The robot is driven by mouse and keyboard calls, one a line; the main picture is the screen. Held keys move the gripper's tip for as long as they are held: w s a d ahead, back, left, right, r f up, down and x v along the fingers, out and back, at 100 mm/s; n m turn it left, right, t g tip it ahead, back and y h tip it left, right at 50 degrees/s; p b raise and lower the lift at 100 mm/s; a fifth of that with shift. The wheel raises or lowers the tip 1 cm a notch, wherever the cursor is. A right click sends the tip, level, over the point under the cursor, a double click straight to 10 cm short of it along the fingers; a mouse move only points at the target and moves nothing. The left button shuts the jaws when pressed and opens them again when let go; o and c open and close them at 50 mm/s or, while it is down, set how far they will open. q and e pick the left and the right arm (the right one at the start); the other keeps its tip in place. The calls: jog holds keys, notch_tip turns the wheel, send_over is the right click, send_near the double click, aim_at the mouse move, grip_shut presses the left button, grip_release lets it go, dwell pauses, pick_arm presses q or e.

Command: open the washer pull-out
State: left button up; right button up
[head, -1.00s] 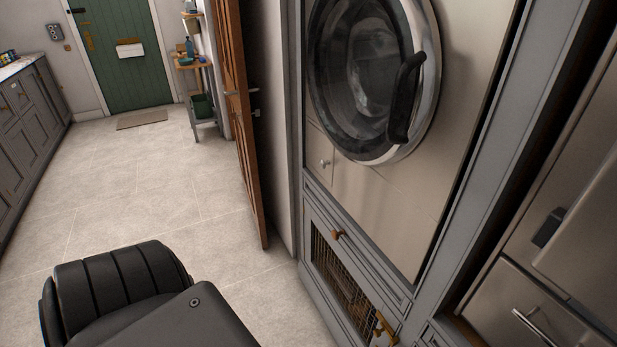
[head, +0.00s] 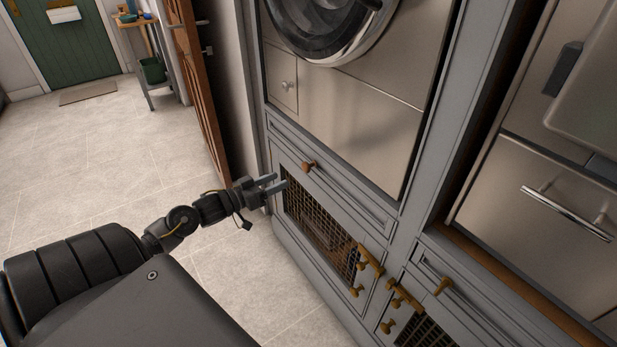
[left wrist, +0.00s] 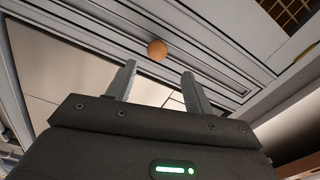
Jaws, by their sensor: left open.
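The washer pull-out (head: 346,193) is a narrow grey panelled front directly below the washing machine (head: 350,115). It looks shut, flush with the frame. Its round copper-brown knob (head: 308,166) is near the middle of the front. My left gripper (head: 274,184) is open and empty, to the left of the knob and a little lower in the head view, apart from it. In the left wrist view the knob (left wrist: 157,50) shows just beyond and between the two open fingertips (left wrist: 158,72). My right gripper is not in view.
Below the pull-out is a mesh-fronted door (head: 320,225) with brass fittings (head: 368,262). A steel appliance with a bar handle (head: 566,213) stands to the right. A brown wooden door (head: 195,85) stands open at left. The tiled floor (head: 100,165) is clear.

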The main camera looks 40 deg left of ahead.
aim_at(303, 169)
pick_arm(q)
jog(key=x, duration=0.6)
jog(key=b+x, duration=0.1)
jog(key=x, duration=0.3)
jog(key=shift+d+r, duration=0.1)
jog(key=shift+r, duration=0.2)
jog(key=shift+w+d, duration=0.15)
jog(key=shift+w, duration=0.25)
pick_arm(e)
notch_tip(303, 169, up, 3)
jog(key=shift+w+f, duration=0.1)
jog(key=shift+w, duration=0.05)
pick_arm(q)
grip_shut()
